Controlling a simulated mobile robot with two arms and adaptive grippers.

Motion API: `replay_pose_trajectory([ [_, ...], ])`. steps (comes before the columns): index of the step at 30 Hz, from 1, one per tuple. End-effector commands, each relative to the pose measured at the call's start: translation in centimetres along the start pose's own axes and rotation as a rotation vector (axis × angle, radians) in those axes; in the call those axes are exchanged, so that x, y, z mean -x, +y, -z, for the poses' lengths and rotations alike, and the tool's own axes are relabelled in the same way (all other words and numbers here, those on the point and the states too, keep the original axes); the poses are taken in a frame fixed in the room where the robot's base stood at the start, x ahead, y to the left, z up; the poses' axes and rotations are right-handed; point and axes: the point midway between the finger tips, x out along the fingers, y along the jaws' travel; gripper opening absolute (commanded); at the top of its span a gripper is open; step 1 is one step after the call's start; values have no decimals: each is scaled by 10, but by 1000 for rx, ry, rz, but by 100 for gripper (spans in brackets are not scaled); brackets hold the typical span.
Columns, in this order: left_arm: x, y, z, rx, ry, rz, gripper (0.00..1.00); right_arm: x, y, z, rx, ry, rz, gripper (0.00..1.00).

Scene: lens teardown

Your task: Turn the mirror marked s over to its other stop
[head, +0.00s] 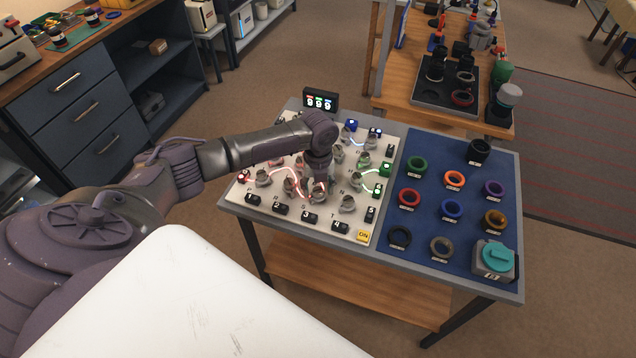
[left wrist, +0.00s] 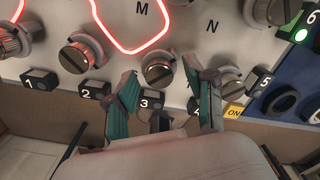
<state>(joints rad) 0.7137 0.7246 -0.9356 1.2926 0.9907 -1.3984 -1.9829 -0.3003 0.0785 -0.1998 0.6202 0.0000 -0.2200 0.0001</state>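The mirrors are round grey knobs on a white panel (head: 283,222). One mirror (head: 318,196), above the block numbered 3, sits directly under my left gripper (head: 317,180); its small letter looks like S but is hard to read. In the left wrist view this slotted mirror (left wrist: 158,71) lies between the tips of my left gripper (left wrist: 160,68). The two teal-padded fingers are apart, one on each side of it. I cannot tell whether they touch it. My right gripper is not in view.
Neighbouring mirrors stand left (left wrist: 80,54) and right (left wrist: 228,78), close to the fingers. Numbered blocks line the panel's front, with a yellow ON tile (head: 363,235). A blue mat (head: 431,222) with coloured rings lies right. A small display (head: 320,100) stands at the back.

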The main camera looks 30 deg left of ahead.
Motion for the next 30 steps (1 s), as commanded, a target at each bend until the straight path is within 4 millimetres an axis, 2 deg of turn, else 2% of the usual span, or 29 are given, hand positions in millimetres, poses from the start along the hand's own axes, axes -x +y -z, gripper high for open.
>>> replay_pose_trajectory([
  [7,0,0,0,1,1,-1,56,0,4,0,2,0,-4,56],
  [11,9,0,0,1,0,0,56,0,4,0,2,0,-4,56],
  [24,95,0,0,0,-2,1,56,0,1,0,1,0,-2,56],
  [30,116,0,0,1,-1,1,56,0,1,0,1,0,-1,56],
])
